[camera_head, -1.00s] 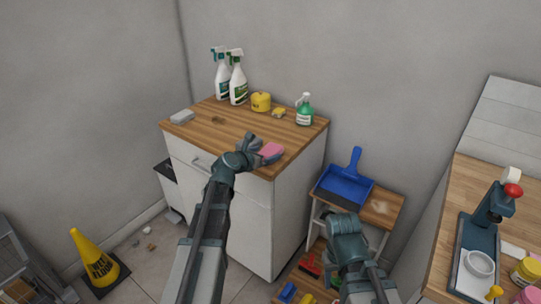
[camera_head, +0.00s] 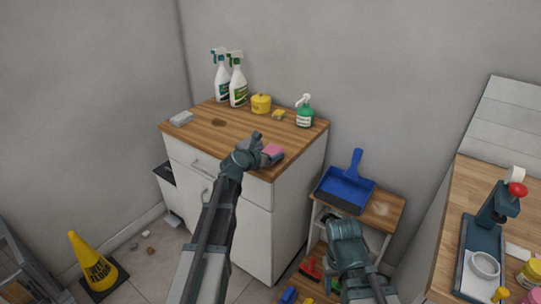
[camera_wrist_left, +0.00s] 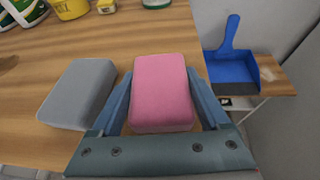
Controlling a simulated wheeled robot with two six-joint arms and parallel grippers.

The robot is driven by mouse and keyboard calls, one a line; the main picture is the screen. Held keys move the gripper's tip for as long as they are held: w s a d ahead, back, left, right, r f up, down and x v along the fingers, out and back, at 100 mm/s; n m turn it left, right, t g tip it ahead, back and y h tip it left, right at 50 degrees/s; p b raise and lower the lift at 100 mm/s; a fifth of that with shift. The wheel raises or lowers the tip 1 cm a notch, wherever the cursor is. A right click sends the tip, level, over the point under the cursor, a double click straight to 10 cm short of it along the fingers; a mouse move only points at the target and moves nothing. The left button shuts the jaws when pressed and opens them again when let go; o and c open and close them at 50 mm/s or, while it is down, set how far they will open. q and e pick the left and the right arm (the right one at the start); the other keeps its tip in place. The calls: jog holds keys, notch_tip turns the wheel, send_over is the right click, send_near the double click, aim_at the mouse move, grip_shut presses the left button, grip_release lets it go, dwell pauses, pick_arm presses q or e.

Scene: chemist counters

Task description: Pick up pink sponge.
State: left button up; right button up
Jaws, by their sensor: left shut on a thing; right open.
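The pink sponge (camera_wrist_left: 163,92) lies between the two fingers of my left gripper (camera_wrist_left: 165,100) in the left wrist view. The gripper is shut on its sides, low over the wooden counter top. In the head view the pink sponge (camera_head: 272,151) shows at the counter's front right corner, just beyond my left gripper (camera_head: 262,147), which partly covers it. My right gripper (camera_head: 343,230) is over the low shelf, open and away from the sponge; its fingers are mostly hidden.
A grey sponge (camera_wrist_left: 79,93) lies close beside the left finger. Spray bottles (camera_head: 238,84), a yellow tin (camera_head: 261,103) and a green bottle (camera_head: 304,112) stand farther back. A blue dustpan (camera_head: 345,187) rests right of the cabinet.

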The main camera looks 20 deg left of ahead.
aim_at(270, 151)
pick_arm(q)
jog(key=shift+r, duration=0.15)
notch_tip(270, 151, up, 2)
jog(key=shift+p, duration=1.15)
jog(key=shift+r+p, duration=0.9)
jog(key=shift+p, duration=0.05)
jog(key=s, duration=1.6)
jog(key=shift+a+r+p, duration=0.15)
jog(key=shift+r+p, duration=0.25)
jog(key=shift+r, duration=0.05)
